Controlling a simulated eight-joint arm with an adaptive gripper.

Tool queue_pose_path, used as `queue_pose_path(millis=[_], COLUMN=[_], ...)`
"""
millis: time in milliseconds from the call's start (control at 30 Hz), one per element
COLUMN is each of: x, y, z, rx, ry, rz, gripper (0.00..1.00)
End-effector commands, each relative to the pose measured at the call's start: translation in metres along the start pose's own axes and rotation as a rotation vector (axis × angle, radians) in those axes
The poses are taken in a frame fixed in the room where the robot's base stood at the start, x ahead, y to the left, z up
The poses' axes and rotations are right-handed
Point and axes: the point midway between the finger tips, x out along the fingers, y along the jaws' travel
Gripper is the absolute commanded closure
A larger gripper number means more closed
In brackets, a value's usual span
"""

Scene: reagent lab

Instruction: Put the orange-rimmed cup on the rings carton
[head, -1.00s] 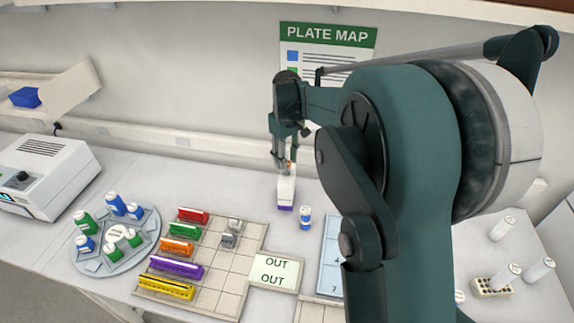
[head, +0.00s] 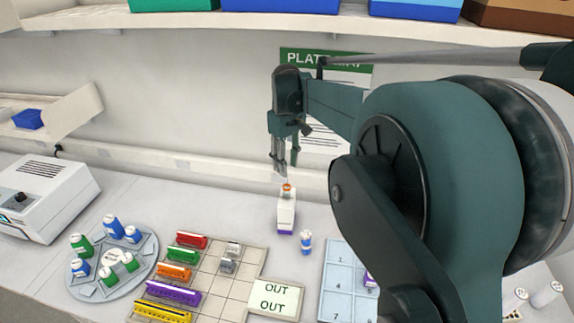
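The orange-rimmed cup (head: 287,189) is small and pale with an orange top. It appears to stand upright on the rings carton (head: 286,212), a white box with a purple lower band at the back of the bench. My gripper (head: 280,171) is above and slightly left of the cup, fingers pointing down. Its fingers look a little apart, with nothing between them, and a small gap shows between them and the cup.
A blue-and-white bottle (head: 306,242) stands right of the carton. In front are a tile board (head: 207,288) with coloured racks, an OUT card (head: 275,298) and a numbered blue tray (head: 333,283). A round tray (head: 140,270) of bottles is left. My arm hides the right side.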

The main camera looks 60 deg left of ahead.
Motion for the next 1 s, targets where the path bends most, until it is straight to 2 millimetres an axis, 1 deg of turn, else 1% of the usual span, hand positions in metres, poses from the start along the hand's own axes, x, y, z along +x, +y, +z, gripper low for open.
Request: queue_pose_path(millis=[800,933,1000], x=[0.0,-0.003,-0.006], y=[0.0,0.004,0.009], z=[0.0,0.006,0.013], rx=[0.001,0.01,0.021], ry=[0.0,0.003,0.006], rz=[0.0,0.002,0.004], gripper=[0.68,0.68,0.68])
